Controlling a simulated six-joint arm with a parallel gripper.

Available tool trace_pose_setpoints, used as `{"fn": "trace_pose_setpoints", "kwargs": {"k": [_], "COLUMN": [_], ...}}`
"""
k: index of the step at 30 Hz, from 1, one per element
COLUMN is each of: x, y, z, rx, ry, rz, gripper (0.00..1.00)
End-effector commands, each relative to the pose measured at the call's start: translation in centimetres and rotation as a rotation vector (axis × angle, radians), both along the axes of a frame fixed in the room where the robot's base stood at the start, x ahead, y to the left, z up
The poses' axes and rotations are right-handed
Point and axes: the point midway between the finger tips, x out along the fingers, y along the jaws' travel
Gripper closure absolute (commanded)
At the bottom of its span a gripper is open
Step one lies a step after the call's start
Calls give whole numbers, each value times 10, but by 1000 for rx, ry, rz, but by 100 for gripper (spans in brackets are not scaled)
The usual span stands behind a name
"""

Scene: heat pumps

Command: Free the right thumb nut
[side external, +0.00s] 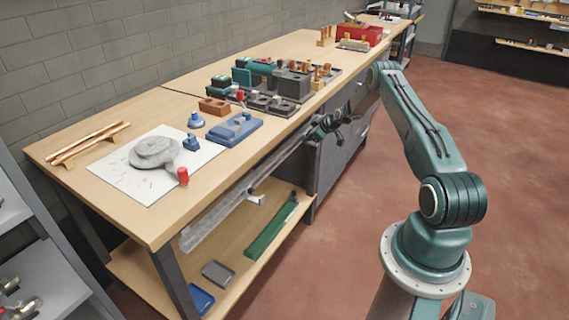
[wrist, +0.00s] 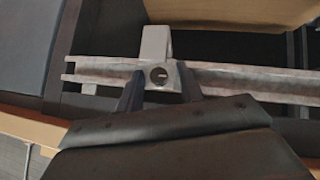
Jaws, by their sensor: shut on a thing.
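I cannot pick out a thumb nut for certain in either view. My gripper (side external: 336,121) is at the bench's front edge, at the far end of a long grey metal bar (side external: 236,194). In the wrist view the bar (wrist: 245,82) runs across the picture, with a slotted left end. My gripper (wrist: 158,85) has its dark fingers on both sides of a small grey block with a round hole (wrist: 172,76) on this bar, and is shut on it. A pale upright block (wrist: 155,40) stands just beyond the hole. The finger contact is partly hidden.
The bench (side external: 105,205) carries a grey round casting (side external: 153,151) on white paper, copper pipes (side external: 88,143), a blue fixture (side external: 235,130) and a crowded group of dark and teal parts (side external: 290,84). Below, the shelf holds a green tray (side external: 268,230) and smaller trays. Open floor lies right.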

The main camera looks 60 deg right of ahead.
Motion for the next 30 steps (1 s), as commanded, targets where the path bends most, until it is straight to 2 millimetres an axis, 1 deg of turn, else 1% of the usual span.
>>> {"fn": "trace_pose_setpoints", "kwargs": {"k": [1, 5, 13, 23, 30], "x": [3, 3, 3, 4, 4], "y": [-1, -1, 0, 0, 1], "z": [3, 3, 4, 4, 4], "rx": [-11, -28, -137, -185, -284], "ry": [-7, -7, -7, -8, -9], "rz": [3, 2, 3, 2, 3], "gripper": [85, 84, 82, 81, 79]}}
